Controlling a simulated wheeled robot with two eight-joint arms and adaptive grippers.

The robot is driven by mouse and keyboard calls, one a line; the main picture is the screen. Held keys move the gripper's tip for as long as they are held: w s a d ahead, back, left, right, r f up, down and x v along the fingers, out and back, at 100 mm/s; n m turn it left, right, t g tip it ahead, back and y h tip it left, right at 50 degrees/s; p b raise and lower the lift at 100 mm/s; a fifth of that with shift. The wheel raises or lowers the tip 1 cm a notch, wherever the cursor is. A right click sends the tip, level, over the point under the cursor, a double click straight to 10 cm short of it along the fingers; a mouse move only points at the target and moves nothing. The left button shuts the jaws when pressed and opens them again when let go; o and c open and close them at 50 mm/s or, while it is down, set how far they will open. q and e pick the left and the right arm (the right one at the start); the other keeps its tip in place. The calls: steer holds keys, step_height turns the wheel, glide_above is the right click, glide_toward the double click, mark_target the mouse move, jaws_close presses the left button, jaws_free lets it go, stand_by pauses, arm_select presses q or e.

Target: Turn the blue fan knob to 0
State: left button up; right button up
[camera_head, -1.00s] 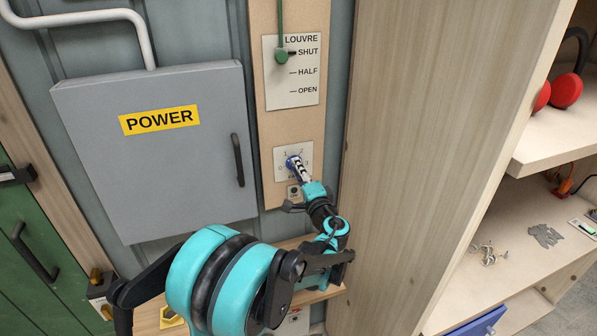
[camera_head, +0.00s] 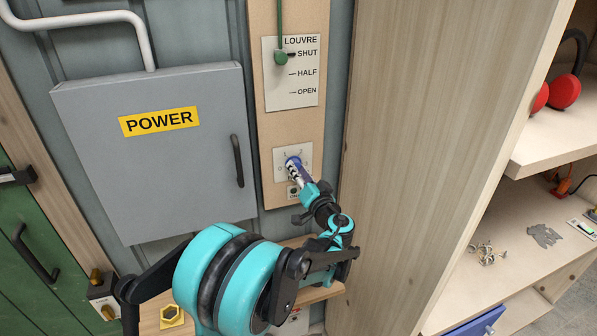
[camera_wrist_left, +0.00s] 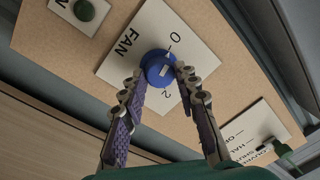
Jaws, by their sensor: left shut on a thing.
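The blue fan knob (camera_wrist_left: 156,66) sits on a white plate (camera_wrist_left: 118,62) marked FAN, with 0 and 2 readable in the left wrist view. A pale mark shows on the knob's face, but I cannot tell which number it points at. My left gripper (camera_wrist_left: 160,80) is shut on the knob, one finger on each side. In the head view the gripper (camera_head: 291,164) reaches up to the plate (camera_head: 305,152) from below right and hides most of the knob. My right gripper is not in view.
Above the fan plate is the LOUVRE plate (camera_head: 292,92) with a green lever knob (camera_head: 281,57) by SHUT. A grey POWER box (camera_head: 150,160) stands left. A wooden cabinet side (camera_head: 430,120) is close on the right. Below the fan plate is a small dark green button (camera_wrist_left: 84,10).

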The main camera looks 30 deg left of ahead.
arm_select(q)
steer(key=shift+n, duration=0.4)
steer(key=o, duration=1.2)
steer(key=shift+f, duration=0.1)
steer(key=shift+d, duration=0.1)
steer(key=v, duration=1.2)
